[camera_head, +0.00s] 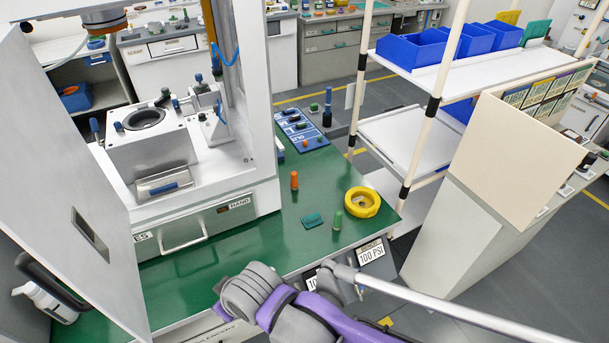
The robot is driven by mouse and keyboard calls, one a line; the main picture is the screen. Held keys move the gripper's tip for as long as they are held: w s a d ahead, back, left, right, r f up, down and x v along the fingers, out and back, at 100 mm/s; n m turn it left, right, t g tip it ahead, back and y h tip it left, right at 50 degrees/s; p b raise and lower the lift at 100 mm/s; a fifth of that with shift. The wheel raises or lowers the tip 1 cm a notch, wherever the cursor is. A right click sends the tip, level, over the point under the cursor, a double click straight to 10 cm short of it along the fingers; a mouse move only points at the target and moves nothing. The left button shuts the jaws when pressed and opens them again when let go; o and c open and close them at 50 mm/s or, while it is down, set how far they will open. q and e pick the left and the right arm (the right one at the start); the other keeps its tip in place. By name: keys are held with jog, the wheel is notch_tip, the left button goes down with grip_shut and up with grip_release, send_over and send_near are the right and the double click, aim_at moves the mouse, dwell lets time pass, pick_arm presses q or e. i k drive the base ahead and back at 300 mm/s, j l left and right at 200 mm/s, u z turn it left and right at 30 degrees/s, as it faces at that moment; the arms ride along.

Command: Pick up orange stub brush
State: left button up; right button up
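The orange stub brush (294,181) stands upright on the green work surface (236,257), right of the press's drawer front. It is small, and nothing covers it. A purple and grey arm of mine enters at the bottom, its grey joint near the front edge of the surface. That arm is well below the orange brush in the picture and apart from it. No fingertips of my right gripper can be made out. My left gripper is not in view.
A yellow ring (362,203), a green stub brush (337,221) and a teal block (313,221) lie near the orange brush. The white press (152,140) stands on the left. A blue tool board (300,130) lies behind. Green surface in front is clear.

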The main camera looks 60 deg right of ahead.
aim_at(294, 185)
jog(key=l, duration=0.55)
jog(key=k+l, duration=0.1)
jog(key=l, duration=0.4)
jog(key=i+l, duration=0.1)
jog(key=l, duration=0.8)
jog(key=i, duration=0.3)
